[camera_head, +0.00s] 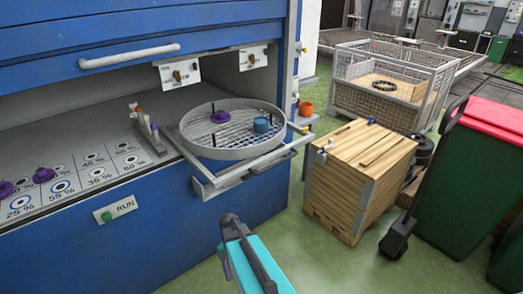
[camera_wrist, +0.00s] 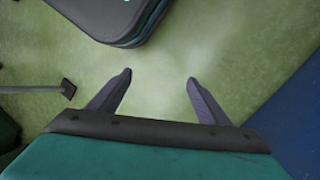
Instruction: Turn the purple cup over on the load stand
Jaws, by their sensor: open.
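A purple cup-like piece (camera_head: 219,116) sits in the round mesh-bottomed tray (camera_head: 182,137), left of a blue cup (camera_head: 262,125); it is too small to tell which way up it is. Other purple pieces (camera_head: 43,175) lie on the marked panel at the left. I cannot tell which part is the load stand; a small side shelf (camera_head: 300,121) holds an orange cup (camera_head: 305,108). My gripper (camera_wrist: 159,77) is open and empty over the green floor in the wrist view. In the head view my arm end is low in front, apart from the cups.
A blue cabinet (camera_head: 150,235) with a raised front stands at the left. A wooden crate (camera_head: 350,190), a wire cage (camera_head: 385,85) and a red-lidded green bin (camera_head: 450,180) stand at the right. Green floor is free between cabinet and crate.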

